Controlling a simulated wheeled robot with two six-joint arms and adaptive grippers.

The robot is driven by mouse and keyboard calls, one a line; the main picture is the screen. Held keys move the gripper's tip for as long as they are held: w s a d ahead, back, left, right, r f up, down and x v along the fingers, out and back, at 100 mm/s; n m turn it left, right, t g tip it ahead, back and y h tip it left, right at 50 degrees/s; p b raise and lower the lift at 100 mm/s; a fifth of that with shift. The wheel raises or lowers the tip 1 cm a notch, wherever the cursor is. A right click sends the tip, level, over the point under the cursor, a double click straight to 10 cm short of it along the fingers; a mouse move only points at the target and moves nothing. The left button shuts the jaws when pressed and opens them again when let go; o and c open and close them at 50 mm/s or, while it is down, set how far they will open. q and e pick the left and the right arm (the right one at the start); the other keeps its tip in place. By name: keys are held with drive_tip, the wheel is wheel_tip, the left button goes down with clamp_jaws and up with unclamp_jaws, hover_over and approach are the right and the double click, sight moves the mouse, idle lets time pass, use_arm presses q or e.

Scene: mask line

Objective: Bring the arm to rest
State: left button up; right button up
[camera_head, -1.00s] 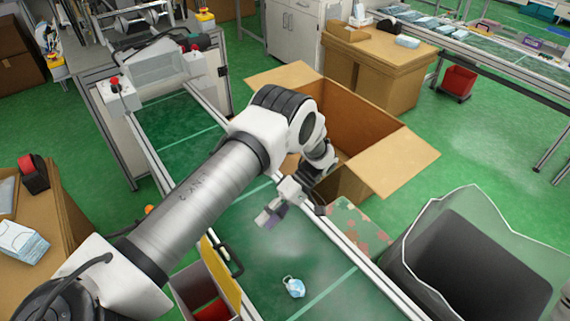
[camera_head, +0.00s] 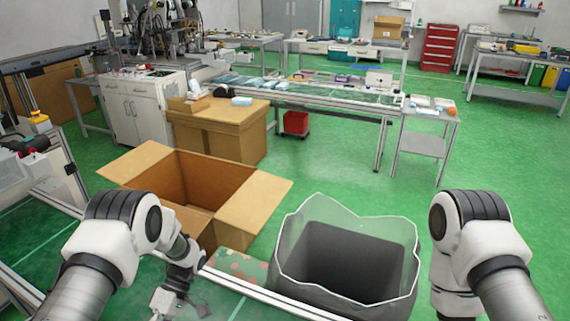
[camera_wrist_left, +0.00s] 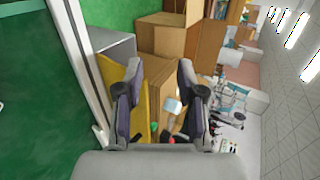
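My left arm comes in at the lower left of the head view, bent, with its left gripper (camera_head: 165,303) low over the green conveyor belt near the bottom edge. In the left wrist view the two fingers of the left gripper (camera_wrist_left: 157,88) stand apart with nothing between them. My right arm (camera_head: 475,240) shows at the right edge of the head view, bent downward; its gripper is out of the picture.
An open cardboard box (camera_head: 205,190) stands beyond the belt rail. A dark bin with a clear liner (camera_head: 345,255) stands between my arms. Behind are a cardboard-coloured table (camera_head: 225,125) and a red bin (camera_head: 296,123). The green floor at right is free.

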use_arm(q)
drive_tip(key=s+d+f+m+t+h, duration=0.25)
drive_tip(key=s+f+m+t, duration=0.2)
drive_tip(key=s, duration=0.65)
drive_tip(key=s+d+f+m+t+h, duration=0.2)
drive_tip(key=s+d+f+m+t, duration=0.15)
drive_tip(key=s+m, duration=0.45)
drive_tip(key=w+t, duration=0.1)
drive_tip(key=w+a+f+t, duration=0.1)
drive_tip(key=t, duration=0.1)
drive_tip(key=shift+w+a+f+m, duration=0.1)
drive_tip(key=shift+w+f+m, duration=0.05)
drive_tip(key=shift+w+m, duration=0.2)
drive_tip(key=shift+s, duration=0.1)
